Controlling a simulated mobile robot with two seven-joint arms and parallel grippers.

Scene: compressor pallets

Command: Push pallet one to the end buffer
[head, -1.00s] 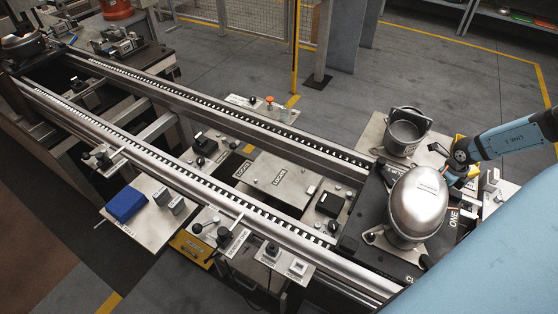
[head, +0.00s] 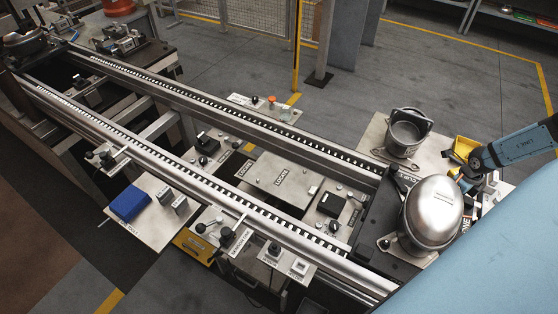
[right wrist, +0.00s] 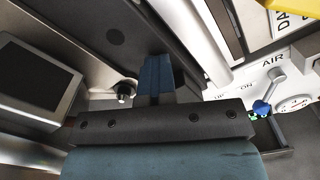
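Pallet one (head: 378,232) is a dark plate at the right end of the conveyor, with "ONE" on its right side. A silver domed compressor shell (head: 432,212) sits on it and hides much of the plate. My right arm comes in from the right, and its gripper (head: 466,172) is beside the pallet's right side, partly hidden behind the dome. Contact with the pallet cannot be made out. In the right wrist view the blue fingers (right wrist: 156,80) are together, with nothing seen between them. My left gripper is not in view.
The conveyor's two rails (head: 235,108) run to the upper left, with another silver unit (head: 22,44) at the far end. A metal pot (head: 407,132) and a yellow bin (head: 464,147) stand beyond the pallet. An AIR panel (right wrist: 246,82) has a blue-handled valve (right wrist: 262,107).

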